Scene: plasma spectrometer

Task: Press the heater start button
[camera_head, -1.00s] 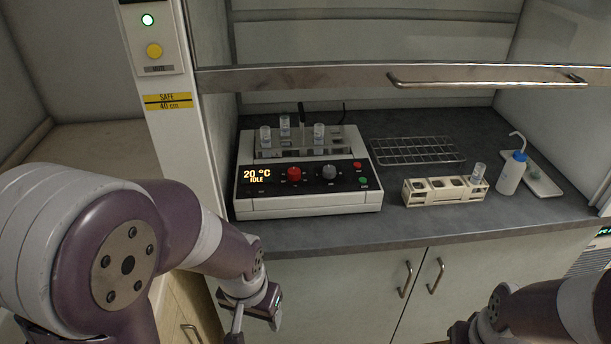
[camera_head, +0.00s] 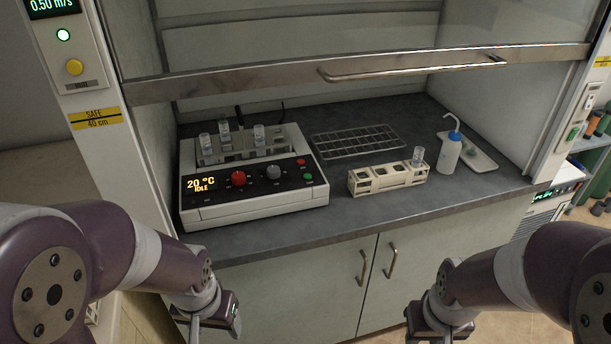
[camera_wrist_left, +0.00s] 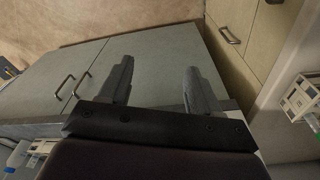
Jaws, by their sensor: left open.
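The heater block (camera_head: 250,209) is a white box on the fume hood's worktop, with several vials standing in its clear-topped rack. Its black front panel reads "20 °C IDLE" on the display (camera_head: 198,184). The panel has a red knob (camera_head: 238,177), a grey knob (camera_head: 273,172), a small red button (camera_head: 301,161) and a small green button (camera_head: 307,177). My left gripper (camera_head: 212,322) is below and in front of the worktop edge. In the left wrist view its two fingers (camera_wrist_left: 158,85) are apart with nothing between them. My right gripper (camera_head: 428,325) is low at the picture's bottom, its fingers not clear.
A wire rack (camera_head: 357,141), a beige vial rack (camera_head: 388,177) with one vial, and a wash bottle (camera_head: 449,152) by a white tray stand right of the heater. The raised sash with its handle (camera_head: 412,69) crosses above. Cabinet doors (camera_head: 300,292) lie below the worktop.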

